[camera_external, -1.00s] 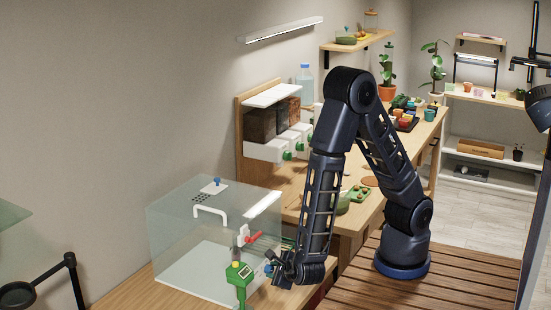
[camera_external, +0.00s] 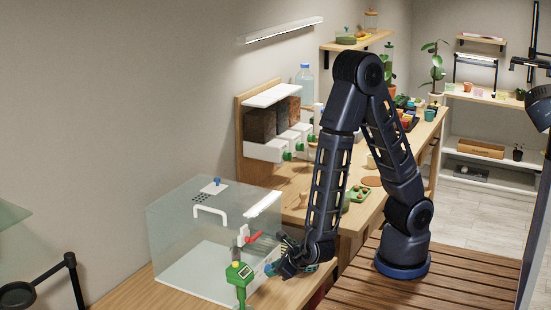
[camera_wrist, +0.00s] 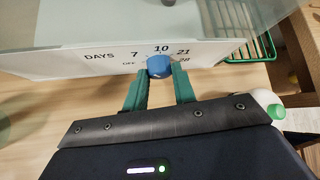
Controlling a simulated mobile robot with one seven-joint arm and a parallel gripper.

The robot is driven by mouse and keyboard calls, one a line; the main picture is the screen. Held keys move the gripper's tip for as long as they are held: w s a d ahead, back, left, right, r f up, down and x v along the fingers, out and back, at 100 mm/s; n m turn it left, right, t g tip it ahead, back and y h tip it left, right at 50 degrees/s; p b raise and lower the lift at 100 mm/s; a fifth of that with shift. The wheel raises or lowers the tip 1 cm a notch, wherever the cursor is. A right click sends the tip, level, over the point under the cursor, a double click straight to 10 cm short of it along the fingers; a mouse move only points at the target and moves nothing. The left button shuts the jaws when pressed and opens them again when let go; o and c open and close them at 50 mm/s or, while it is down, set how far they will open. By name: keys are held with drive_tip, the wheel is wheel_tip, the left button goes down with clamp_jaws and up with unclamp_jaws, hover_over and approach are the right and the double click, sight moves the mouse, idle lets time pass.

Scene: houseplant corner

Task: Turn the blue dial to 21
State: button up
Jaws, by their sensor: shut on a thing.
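The blue dial (camera_wrist: 160,66) sits on the white front panel (camera_wrist: 100,60) of a clear box, between my gripper's green fingertips (camera_wrist: 160,78). The panel reads DAYS, with OFF, 7, 10, 21 and 28 around the dial; 10 stands above it, 21 at upper right. My gripper is shut on the dial. The dial's pointer mark cannot be made out. In the external view my gripper (camera_external: 276,268) is at the lower right front of the clear box (camera_external: 185,240), and a small blue spot by its tips looks like the dial.
A green device (camera_external: 239,274) stands just left of my gripper, close to the box front. A red handle (camera_external: 254,238) shows above it. In the wrist view, a green wire basket (camera_wrist: 250,48) is at upper right and a white bottle with a green cap (camera_wrist: 275,110) at right.

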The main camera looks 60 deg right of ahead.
drive_tip(key=o, duration=1)
drive_tip(key=v, duration=1.1)
